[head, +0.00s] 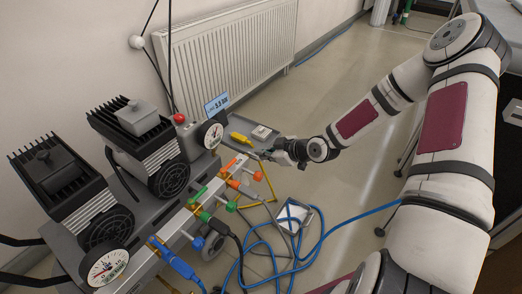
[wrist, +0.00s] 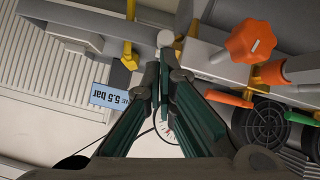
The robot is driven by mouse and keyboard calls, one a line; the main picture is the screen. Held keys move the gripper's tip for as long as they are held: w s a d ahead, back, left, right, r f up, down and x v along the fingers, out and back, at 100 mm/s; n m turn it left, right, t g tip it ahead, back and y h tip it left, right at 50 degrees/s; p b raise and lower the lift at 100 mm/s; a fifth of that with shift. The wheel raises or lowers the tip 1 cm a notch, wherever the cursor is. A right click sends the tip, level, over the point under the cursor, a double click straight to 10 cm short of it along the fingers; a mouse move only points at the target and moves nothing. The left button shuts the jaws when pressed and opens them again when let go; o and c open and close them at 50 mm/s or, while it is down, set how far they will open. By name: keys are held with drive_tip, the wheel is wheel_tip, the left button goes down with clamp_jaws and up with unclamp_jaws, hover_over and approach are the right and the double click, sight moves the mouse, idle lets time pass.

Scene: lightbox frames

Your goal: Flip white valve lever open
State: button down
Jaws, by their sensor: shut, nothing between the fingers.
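A white round-ended piece (wrist: 165,38), which looks like the tip of the white valve lever, shows just beyond my fingertips in the wrist view. The rest of it is hidden, and I cannot tell whether the fingers touch it. My gripper (wrist: 163,62) has its fingers together and empty. In the head view my gripper (head: 268,155) is at the far right end of the pump bench, by the pipe manifold. The white lever is too small to make out there.
Orange (wrist: 250,38) and green (wrist: 305,118) handles sit to the right in the wrist view. A blue pressure display (head: 216,104) and gauge (head: 209,134) stand close by. A blue hose (head: 330,235) loops over the floor.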

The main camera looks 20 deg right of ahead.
drive_tip(key=shift+s+d+f, duration=0.2)
drive_tip(key=shift+s+f, duration=0.05)
drive_tip(key=shift+f, duration=0.3)
drive_tip(key=shift+s+d+f, duration=0.1)
drive_tip(key=shift+f, duration=0.05)
drive_tip(key=shift+s, duration=0.1)
